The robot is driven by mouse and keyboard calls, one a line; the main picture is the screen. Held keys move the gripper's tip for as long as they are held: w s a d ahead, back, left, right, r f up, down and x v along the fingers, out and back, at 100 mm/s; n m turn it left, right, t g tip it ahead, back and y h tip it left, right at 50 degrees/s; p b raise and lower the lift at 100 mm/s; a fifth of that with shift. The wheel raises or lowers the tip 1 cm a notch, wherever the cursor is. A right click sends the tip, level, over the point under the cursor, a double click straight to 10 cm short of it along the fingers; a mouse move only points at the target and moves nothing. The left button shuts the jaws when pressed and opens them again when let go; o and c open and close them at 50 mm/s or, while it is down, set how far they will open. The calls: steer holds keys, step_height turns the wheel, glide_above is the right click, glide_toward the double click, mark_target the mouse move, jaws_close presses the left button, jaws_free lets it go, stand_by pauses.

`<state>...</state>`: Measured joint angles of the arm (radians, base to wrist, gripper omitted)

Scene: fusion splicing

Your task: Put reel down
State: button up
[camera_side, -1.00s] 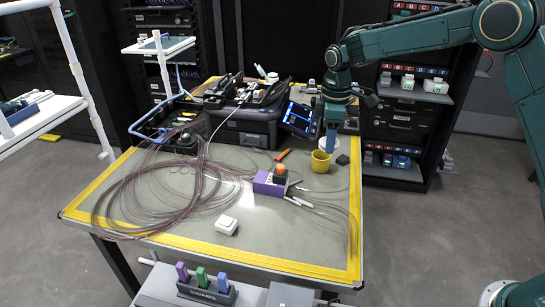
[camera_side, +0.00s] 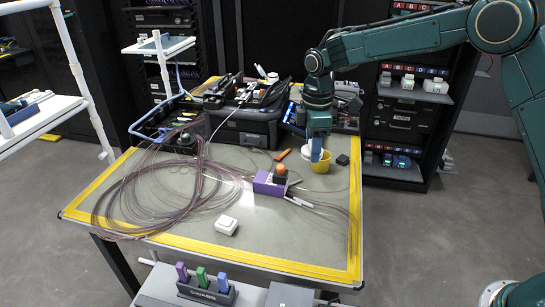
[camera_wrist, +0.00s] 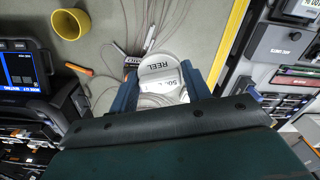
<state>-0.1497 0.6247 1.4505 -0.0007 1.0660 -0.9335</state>
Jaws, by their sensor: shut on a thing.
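The white reel (camera_wrist: 158,66), marked REEL on its face, sits between the two blue fingers of my gripper (camera_wrist: 160,84) in the wrist view. My gripper is shut on it. In the side view my gripper (camera_side: 316,156) points down over the back right part of the table, and part of the white reel (camera_side: 306,150) shows beside its fingers, behind the yellow cup. The fingers hide the rest of it. I cannot tell whether the reel touches the tabletop.
The yellow cup (camera_side: 321,167) stands very close to my gripper. An orange tool (camera_side: 282,154), a small black block (camera_side: 342,159) and a purple box (camera_side: 268,186) lie nearby. The splicer case (camera_side: 245,130) stands behind. Loose fibre coils (camera_side: 150,205) cover the table's left.

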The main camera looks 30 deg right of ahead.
steer(key=s+a+n, duration=0.4)
steer(key=a+n, duration=0.2)
steer(key=a, duration=0.6)
glide_above(277, 238)
step_height(277, 238, down, 16)
steer(key=shift+r, duration=0.25)
steer(key=shift+f, duration=2.15)
steer(key=shift+f, duration=0.15)
steer(key=o, duration=1)
